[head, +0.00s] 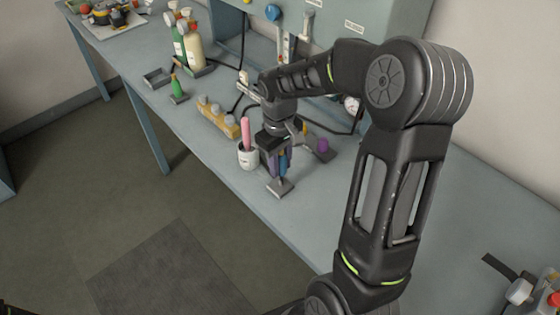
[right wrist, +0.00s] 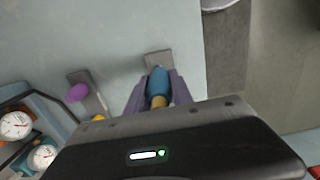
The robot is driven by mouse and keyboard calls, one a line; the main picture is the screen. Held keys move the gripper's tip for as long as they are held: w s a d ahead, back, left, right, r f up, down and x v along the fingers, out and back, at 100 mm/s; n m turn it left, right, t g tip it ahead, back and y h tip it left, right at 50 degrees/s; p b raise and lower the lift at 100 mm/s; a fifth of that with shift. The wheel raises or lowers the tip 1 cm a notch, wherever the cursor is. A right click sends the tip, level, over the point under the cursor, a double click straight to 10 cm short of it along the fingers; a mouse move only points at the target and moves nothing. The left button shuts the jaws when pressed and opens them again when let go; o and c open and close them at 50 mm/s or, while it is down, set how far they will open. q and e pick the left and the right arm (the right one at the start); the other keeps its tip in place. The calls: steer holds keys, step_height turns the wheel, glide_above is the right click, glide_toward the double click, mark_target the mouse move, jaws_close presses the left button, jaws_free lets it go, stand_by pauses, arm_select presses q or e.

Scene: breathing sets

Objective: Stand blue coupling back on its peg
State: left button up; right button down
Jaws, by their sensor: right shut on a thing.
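The blue coupling (head: 284,162) is between the fingers of my right gripper (head: 276,164), which is shut on it. In the right wrist view the blue coupling (right wrist: 158,84) shows a tan lower part between the purplish fingers (right wrist: 157,100). A grey peg base (head: 281,188) stands on the bench directly below the coupling. The base also shows just beyond the coupling in the right wrist view (right wrist: 157,60). The peg itself is hidden, and I cannot tell whether the coupling touches it. My left gripper is not in view.
A purple coupling (head: 323,145) stands on another base to the right. A white cup (head: 248,156) with a pink item is close on the left, near the bench's front edge.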

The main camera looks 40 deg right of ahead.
steer(key=shift+f+b, duration=0.65)
steer(key=shift+f, duration=0.6)
steer(key=shift+f+b, duration=1.2)
steer(key=shift+f, duration=0.35)
stand_by(0.5)
steer(key=c, duration=1)
jaws_free()
steer(key=shift+r, duration=0.1)
steer(key=shift+c, duration=0.2)
steer(key=shift+r, duration=0.25)
step_height(320, 180, up, 7)
steer(key=shift+w+r+b, duration=0.1)
steer(key=shift+r+b, duration=0.05)
steer(key=shift+b, duration=0.25)
